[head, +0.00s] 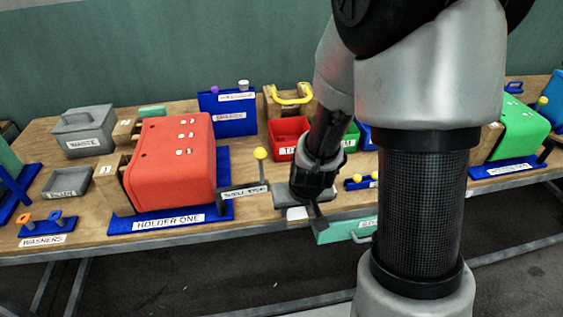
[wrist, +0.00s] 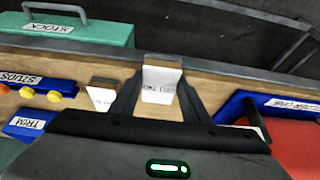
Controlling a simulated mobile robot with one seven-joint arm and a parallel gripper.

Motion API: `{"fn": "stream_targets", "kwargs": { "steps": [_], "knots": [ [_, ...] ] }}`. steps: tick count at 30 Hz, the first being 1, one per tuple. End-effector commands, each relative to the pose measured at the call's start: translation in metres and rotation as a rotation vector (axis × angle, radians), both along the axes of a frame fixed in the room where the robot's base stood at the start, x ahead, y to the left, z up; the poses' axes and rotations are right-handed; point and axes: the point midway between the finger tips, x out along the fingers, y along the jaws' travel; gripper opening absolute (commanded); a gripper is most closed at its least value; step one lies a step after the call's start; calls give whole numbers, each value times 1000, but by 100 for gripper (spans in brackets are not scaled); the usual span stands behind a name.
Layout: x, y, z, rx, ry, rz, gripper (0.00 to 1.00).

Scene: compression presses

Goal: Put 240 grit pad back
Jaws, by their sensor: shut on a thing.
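The held pad (wrist: 161,82) is a small block with a white label face and a dark grey top edge. Its print is small and appears to include 240. My gripper (wrist: 158,98) is shut on it, with one dark finger on each side, low over the wooden bench near its edge. Whether the pad touches the bench, I cannot tell.
The red press on the HOLDER ONE base (head: 168,222) stands left in the head view, with a yellow-knobbed lever (head: 260,154) nearby. A blue STUDS holder (wrist: 40,88) is left in the wrist view. My arm hides the bench's right-centre.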

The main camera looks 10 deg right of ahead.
Motion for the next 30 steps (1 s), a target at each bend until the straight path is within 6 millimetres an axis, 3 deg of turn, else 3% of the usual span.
{"fn": "stream_targets", "kwargs": {
  "steps": [3,10,17,30],
  "knots": [
    [20,1,-1,0,2,2,21],
    [40,0,-1,0,1,1,21],
    [76,0,0,0,1,0,21],
    [75,0,-11,1,2,1,21]
  ]
}}
